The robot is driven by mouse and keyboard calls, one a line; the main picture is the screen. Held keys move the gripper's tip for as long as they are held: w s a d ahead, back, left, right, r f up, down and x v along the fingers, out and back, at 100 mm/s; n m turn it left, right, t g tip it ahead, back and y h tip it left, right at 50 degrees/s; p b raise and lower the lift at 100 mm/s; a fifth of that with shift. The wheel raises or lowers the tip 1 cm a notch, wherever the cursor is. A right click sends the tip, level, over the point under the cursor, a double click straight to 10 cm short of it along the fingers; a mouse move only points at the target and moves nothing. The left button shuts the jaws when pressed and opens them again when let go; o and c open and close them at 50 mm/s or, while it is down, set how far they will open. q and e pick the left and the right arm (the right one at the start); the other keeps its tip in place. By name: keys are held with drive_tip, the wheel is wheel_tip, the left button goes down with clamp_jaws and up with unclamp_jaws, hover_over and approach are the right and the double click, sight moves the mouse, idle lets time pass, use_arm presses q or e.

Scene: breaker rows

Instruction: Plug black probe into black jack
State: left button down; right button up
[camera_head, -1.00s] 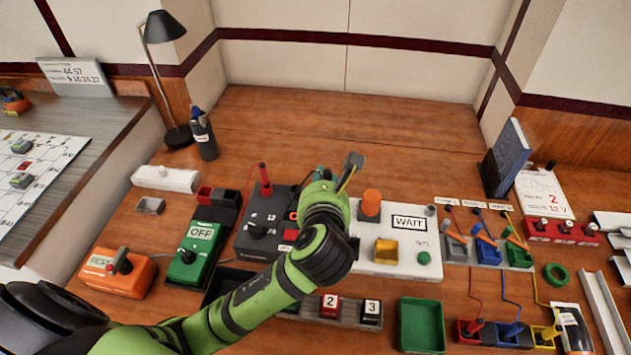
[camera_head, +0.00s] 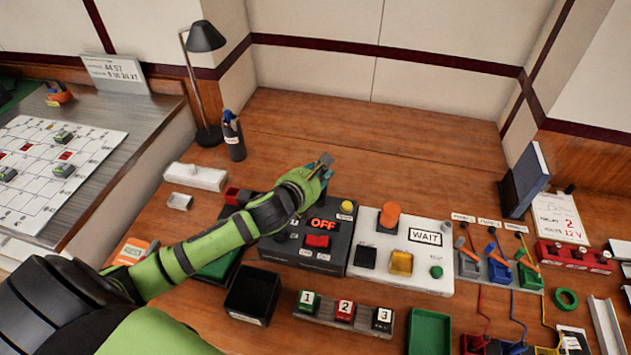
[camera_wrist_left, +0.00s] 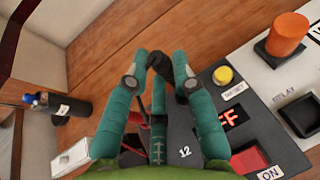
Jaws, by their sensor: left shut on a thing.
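My left gripper (camera_head: 318,178) is over the back part of the dark meter box (camera_head: 338,254). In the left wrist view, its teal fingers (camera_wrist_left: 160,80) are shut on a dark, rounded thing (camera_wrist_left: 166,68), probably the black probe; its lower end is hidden. The box has a lit red OFF display (camera_head: 323,224), a red switch (camera_head: 317,241) and a yellow button (camera_head: 346,206). A thin red shape (camera_wrist_left: 146,102), perhaps the red probe, shows behind the fingers in the left wrist view. My arm covers the box's left part. I cannot make out the black jack. My right gripper is out of view.
A white WAIT panel (camera_head: 378,275) with an orange knob (camera_head: 389,214) adjoins the box on the right. An open black bin (camera_head: 252,292) is in front. The desk behind is clear.

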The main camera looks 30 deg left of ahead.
use_arm(q)
drive_tip(key=f, duration=0.1)
drive_tip(key=a+f, duration=0.1)
drive_tip(key=f, duration=0.2)
drive_tip(key=shift+w+a+f, duration=0.1)
drive_tip(key=shift+w+a, duration=0.1)
drive_tip(key=shift+w, duration=0.1)
drive_tip(key=shift+f, duration=0.35)
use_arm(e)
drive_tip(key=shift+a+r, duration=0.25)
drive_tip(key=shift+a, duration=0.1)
use_arm(q)
drive_tip(key=shift+f, duration=0.1)
drive_tip(key=c, duration=1)
unclamp_jaws()
drive_tip(key=shift+c, duration=0.2)
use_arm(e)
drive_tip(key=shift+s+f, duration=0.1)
